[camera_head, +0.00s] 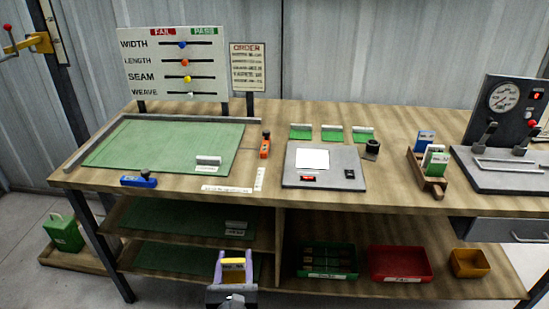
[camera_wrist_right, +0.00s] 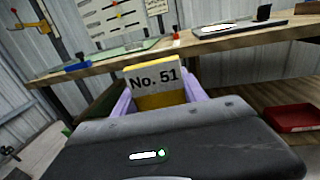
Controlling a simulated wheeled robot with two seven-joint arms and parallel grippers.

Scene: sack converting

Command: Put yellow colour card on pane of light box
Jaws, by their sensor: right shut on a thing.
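My right gripper (camera_head: 233,271) is low in front of the bench, below the tabletop edge. It is shut on the yellow colour card (camera_head: 233,262). In the right wrist view the card (camera_wrist_right: 158,99) stands between two lilac fingers and has a grey label reading "No. 51". The light box (camera_head: 345,176) is a flat grey unit on the tabletop, with a bright white pane (camera_head: 312,158) that is bare. The light box also shows at the top of the right wrist view (camera_wrist_right: 262,25). The card is apart from it. My left gripper is not in view.
Three green cards (camera_head: 333,133) with white labels lie behind the light box. A black cylinder (camera_head: 372,148) and a wooden card holder (camera_head: 428,180) stand to its right. A green mat (camera_head: 160,145) lies left. The tabletop front edge and red bin (camera_head: 400,264) are near my gripper's height.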

